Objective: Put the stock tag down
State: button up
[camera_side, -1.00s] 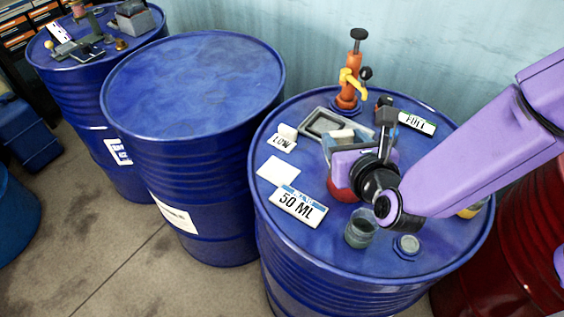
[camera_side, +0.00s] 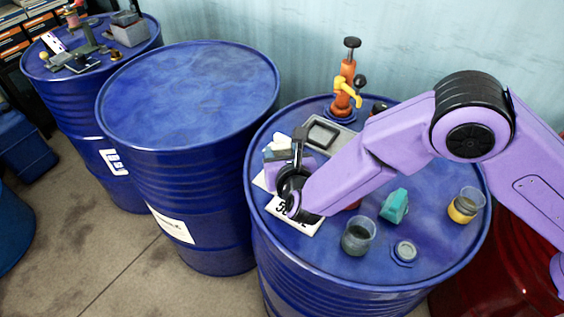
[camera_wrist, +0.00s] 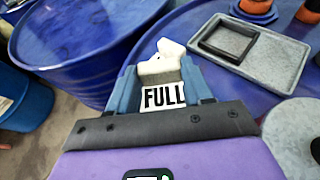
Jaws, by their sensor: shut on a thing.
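The stock tag, a white tag reading FULL (camera_wrist: 164,96), sits between the blue fingers of my gripper (camera_wrist: 163,88) in the wrist view. My gripper (camera_side: 278,153) is shut on it above the left part of the right blue drum's lid (camera_side: 335,262). In the side view the held tag cannot be made out clearly, and whether it touches the lid cannot be told. A white piece (camera_wrist: 165,58) shows just beyond the fingertips. A white card (camera_side: 260,181) is partly hidden by my gripper. The 50 ML tag (camera_side: 306,224) is partly covered by my wrist.
A grey tray (camera_side: 343,143) and an orange pump (camera_side: 346,84) stand at the back. A teal block (camera_side: 394,206), a glass jar (camera_side: 357,237), a small lid (camera_side: 405,251) and a jar of yellow liquid (camera_side: 465,206) are to the right. The middle drum's top (camera_side: 190,90) is clear.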

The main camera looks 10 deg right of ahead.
jog(key=shift+w+f, duration=0.1)
jog(key=shift+f, duration=1.55)
jog(key=shift+f, duration=0.1)
jog(key=o, duration=1)
jog(key=shift+o, duration=0.2)
jog(key=v, duration=1.2)
